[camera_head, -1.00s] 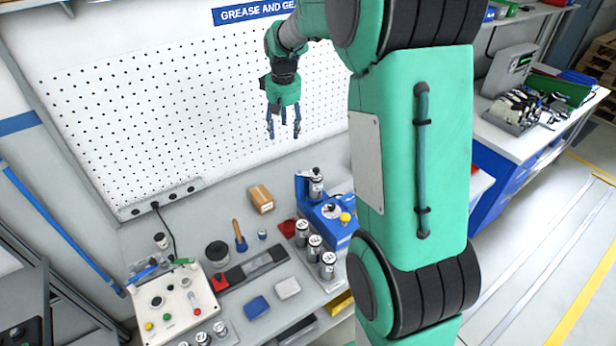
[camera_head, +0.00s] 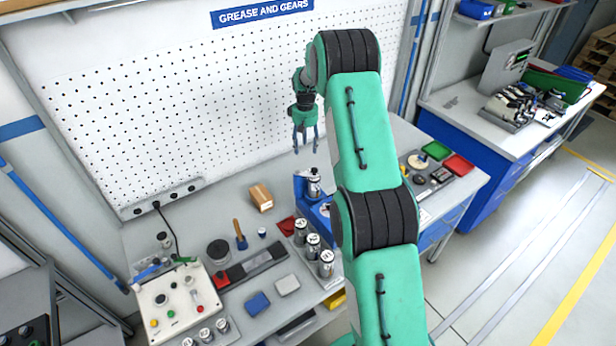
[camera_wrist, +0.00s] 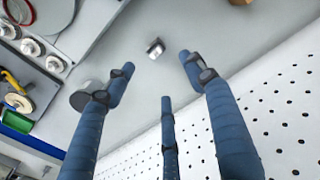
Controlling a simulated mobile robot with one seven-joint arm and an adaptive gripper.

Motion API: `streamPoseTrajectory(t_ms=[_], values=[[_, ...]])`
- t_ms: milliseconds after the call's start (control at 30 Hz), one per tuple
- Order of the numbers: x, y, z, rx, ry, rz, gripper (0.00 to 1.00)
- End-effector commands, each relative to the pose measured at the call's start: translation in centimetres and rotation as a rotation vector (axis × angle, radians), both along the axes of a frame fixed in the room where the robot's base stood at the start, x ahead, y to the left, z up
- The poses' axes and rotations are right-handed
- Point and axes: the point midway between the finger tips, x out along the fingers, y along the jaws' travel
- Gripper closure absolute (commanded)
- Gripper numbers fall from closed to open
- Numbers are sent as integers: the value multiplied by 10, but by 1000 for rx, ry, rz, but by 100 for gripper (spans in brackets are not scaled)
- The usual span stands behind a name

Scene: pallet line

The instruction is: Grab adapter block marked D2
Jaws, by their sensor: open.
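My gripper (camera_head: 306,148) hangs open and empty above the bench, in front of the pegboard. In the wrist view its blue fingers (camera_wrist: 155,80) are spread apart. A small silvery block (camera_wrist: 155,48) lies alone on the grey bench top beyond the fingertips, not touched by them. Any marking on it is too small to read, so I cannot tell whether it is D2. I cannot make out the same block in the head view, where my arm covers part of the bench.
The pegboard (camera_head: 180,110) stands close behind my gripper. A blue press (camera_head: 304,187), several metal cylinders (camera_head: 326,265), a cardboard box (camera_head: 261,197) and a control box (camera_head: 172,304) stand on the bench. Green (camera_head: 435,150) and red (camera_head: 459,165) trays lie at its right.

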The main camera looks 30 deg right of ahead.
Motion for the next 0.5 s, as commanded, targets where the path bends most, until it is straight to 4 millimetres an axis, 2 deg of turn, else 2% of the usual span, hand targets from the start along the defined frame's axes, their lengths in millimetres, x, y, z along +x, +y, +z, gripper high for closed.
streamPoseTrajectory(t_ms=[100,200,500], values=[[3,-9,-16,4,9,0,45],[4,-13,-23,5,12,0,45],[4,-15,-25,6,14,0,45]])
